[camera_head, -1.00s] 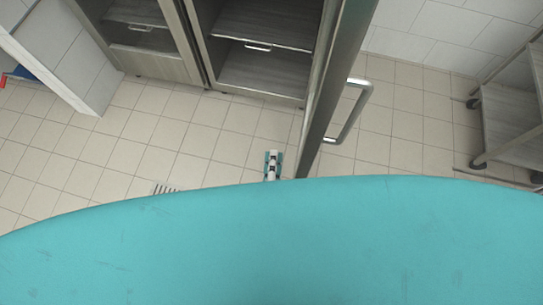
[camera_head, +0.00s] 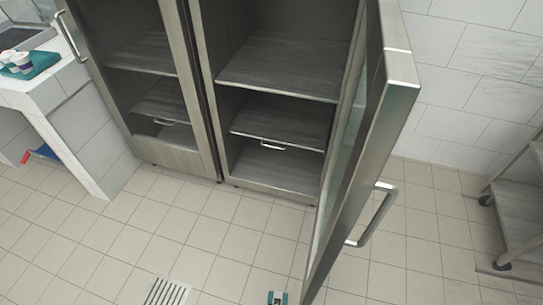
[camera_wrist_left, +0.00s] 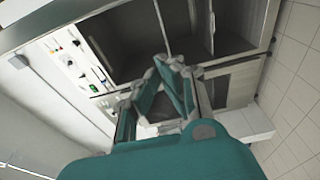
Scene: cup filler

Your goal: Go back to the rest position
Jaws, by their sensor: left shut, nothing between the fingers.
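My left gripper (camera_head: 277,298) shows only as a small teal and white tip at the bottom edge of the head view, above the tiled floor and left of the open cabinet door's lower end. In the left wrist view its teal fingers (camera_wrist_left: 167,68) meet at their tips, with nothing between them. A cabinet interior shows beyond them. My right gripper is in neither view.
A tall metal cabinet (camera_head: 281,83) stands with its right door (camera_head: 369,130) swung open toward me. A counter at left bears a teal tray (camera_head: 40,64) with cups. A shelved cart (camera_head: 515,215) stands at right. Floor between is clear.

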